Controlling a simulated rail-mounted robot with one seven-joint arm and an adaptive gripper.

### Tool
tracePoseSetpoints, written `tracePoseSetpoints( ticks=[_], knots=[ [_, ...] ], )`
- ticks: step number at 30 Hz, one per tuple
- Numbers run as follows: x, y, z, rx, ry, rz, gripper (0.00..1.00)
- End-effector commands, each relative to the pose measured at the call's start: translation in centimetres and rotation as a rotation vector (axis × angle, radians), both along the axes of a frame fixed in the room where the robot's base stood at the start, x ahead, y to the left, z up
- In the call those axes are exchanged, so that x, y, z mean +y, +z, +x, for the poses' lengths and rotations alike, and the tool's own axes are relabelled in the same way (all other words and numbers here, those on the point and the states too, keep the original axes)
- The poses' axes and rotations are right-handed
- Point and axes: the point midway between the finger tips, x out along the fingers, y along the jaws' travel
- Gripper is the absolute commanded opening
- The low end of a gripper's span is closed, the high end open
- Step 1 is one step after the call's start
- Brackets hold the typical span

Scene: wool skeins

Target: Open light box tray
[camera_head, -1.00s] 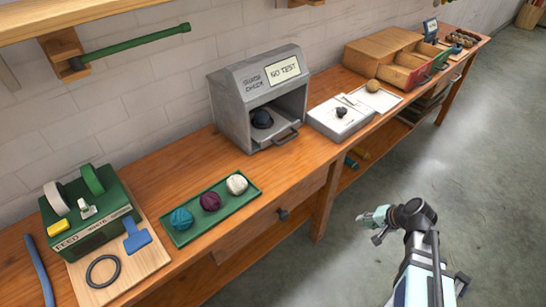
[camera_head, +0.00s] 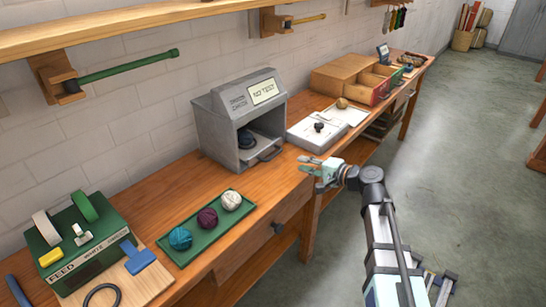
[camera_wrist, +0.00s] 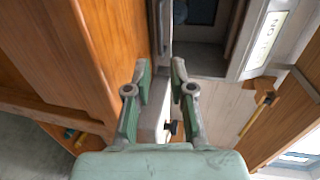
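The grey light box (camera_head: 238,112) stands on the bench with its front open. A "NO TEST" panel is on its sloped top, and a dark ball (camera_head: 246,138) sits inside. Its low tray (camera_head: 255,156) has a dark handle (camera_head: 270,154) at the front; I cannot tell how far the tray is out. My gripper (camera_head: 308,167) is to the right of the handle, near the bench's front edge and apart from the handle. In the wrist view my gripper (camera_wrist: 159,72) is open, with nothing between its fingers. The light box panel (camera_wrist: 268,32) shows there at upper right.
A white scale-like unit (camera_head: 312,136) stands just right of the light box. A green tray (camera_head: 197,245) with teal, purple and white wool balls lies at left front. Further right is a wooden drawer box (camera_head: 345,75). Bench wood before the light box is clear.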

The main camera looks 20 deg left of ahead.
Motion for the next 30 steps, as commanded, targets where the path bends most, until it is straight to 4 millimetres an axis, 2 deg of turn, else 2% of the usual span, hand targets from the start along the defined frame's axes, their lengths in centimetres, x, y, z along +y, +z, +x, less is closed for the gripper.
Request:
tracePoseSetpoints(
  ticks=[3,16,22,30],
  knots=[
    [2.5,-0.5,1.0,0.0,0.003,-0.001,0.23],
    [9.9,-2.2,3.6,0.0,0.003,-0.002,0.23],
    [11.9,-2.7,4.3,0.001,0.002,-0.002,0.23],
    [12.5,-2.9,4.4,0.0,0.0,-0.002,0.23]
  ],
)
